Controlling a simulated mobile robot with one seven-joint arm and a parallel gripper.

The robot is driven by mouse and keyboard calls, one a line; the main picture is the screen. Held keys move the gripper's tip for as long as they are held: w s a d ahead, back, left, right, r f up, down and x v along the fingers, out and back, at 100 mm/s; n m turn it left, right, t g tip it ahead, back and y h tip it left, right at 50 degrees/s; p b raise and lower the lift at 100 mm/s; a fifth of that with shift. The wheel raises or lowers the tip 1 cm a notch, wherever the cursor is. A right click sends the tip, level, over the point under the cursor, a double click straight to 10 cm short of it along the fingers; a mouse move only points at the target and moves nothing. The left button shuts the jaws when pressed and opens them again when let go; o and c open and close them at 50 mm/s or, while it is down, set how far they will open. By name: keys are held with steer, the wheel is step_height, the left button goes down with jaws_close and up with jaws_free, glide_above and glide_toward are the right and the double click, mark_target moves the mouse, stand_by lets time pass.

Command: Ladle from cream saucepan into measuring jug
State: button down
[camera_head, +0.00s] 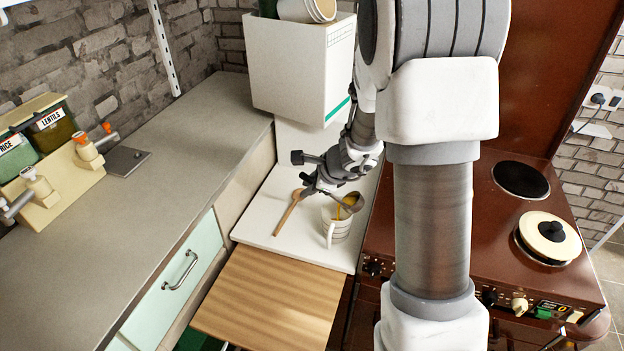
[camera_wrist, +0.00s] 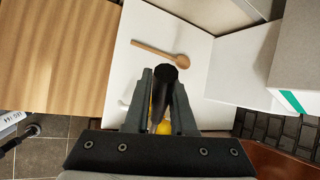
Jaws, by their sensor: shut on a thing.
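My gripper (camera_head: 320,184) is shut on the dark handle of a ladle. In the wrist view my gripper (camera_wrist: 163,85) has the black ladle handle (camera_wrist: 166,92) between its fingers. The ladle's bowl (camera_head: 353,201) is over the striped white measuring jug (camera_head: 336,228), tilted, with yellow showing at the jug's mouth. I cannot tell whether that yellow is pouring or lies in the jug. The jug stands on the white worktop, its handle toward the front. A cream round pan or lid with a black knob (camera_head: 549,238) sits on the stove at right; whether it is the cream saucepan is unclear.
A wooden spoon (camera_head: 290,211) lies on the white worktop (camera_head: 262,226) left of the jug. A wooden board (camera_head: 268,300) is in front. The brown stove (camera_head: 500,210) is close on the right. The grey counter at left is mostly clear.

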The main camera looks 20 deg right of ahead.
steer(key=s+d+r+m+t+y+b, duration=0.1)
steer(key=s+d+r+t+y+b, duration=0.3)
steer(key=b, duration=0.6)
steer(key=shift+d+r+m+y+b, duration=0.3)
steer(key=shift+d+r+y, duration=0.4)
steer(key=shift+d+r, duration=0.9)
steer(key=shift+a+r, duration=0.3)
steer(key=shift+f, duration=0.1)
stand_by(0.3)
